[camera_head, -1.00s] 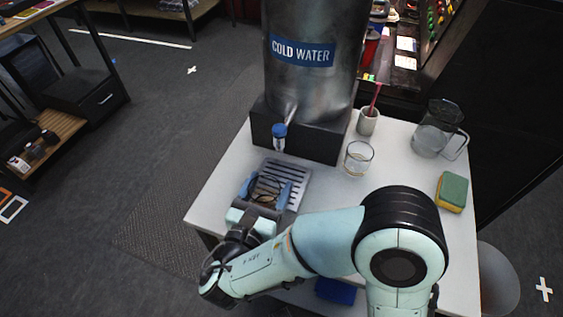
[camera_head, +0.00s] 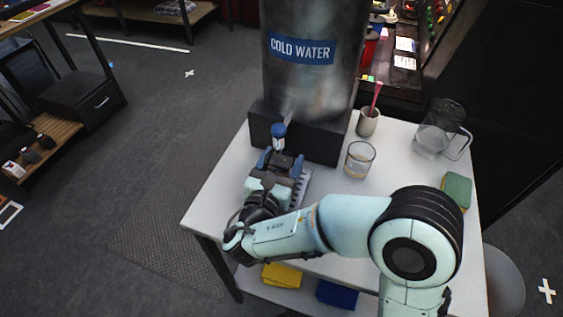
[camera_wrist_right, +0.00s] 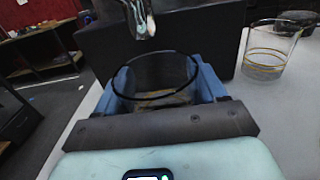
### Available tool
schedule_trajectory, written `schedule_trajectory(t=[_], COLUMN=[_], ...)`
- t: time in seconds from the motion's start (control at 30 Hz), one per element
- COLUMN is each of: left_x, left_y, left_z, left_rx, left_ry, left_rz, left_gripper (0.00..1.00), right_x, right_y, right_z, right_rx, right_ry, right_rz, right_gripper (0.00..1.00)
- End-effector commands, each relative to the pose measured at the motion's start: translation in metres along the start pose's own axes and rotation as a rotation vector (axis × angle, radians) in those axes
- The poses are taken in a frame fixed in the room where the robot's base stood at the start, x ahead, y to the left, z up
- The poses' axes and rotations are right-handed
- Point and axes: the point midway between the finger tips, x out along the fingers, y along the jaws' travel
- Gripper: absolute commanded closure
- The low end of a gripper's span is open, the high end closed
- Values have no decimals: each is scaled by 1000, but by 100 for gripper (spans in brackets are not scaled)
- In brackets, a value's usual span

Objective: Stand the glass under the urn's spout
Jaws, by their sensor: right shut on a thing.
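The steel urn (camera_head: 312,75), labelled COLD WATER, stands on a dark base at the back of the white table. My right gripper (camera_head: 280,163) is at the tray, just in front of the spout. In the wrist view its blue fingers are shut on a clear glass (camera_wrist_right: 155,78), upright with its round rim uppermost. The spout (camera_wrist_right: 140,18) shows beyond the rim there. The gripper hides most of this glass in the head view. My left gripper is not in view.
A second glass (camera_head: 359,160) stands right of the urn's base, with a cup holding a red stick (camera_head: 367,122) behind it. A jug (camera_head: 435,133) and a green-yellow sponge (camera_head: 456,190) are further right. Yellow (camera_head: 282,274) and blue (camera_head: 337,294) cloths lie below the tabletop.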

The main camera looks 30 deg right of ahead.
Motion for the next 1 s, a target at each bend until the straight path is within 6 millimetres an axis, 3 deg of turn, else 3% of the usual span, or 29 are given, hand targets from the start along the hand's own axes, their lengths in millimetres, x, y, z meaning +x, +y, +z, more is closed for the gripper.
schedule_trajectory(t=[0.4,0.43,0.5,0.87,1.0], left_x=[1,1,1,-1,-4], left_y=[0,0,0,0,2], left_z=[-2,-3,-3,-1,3], left_rx=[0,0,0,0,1], left_ry=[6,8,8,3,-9], left_rz=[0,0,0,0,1], left_gripper=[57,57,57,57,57], right_x=[0,0,-1,-1,-19], right_y=[0,0,0,0,1], right_z=[-4,-4,-4,1,0], right_rx=[1,1,1,2,0], right_ry=[-1,0,0,0,1], right_rz=[0,0,0,0,5], right_gripper=[72,26,4,4,4])
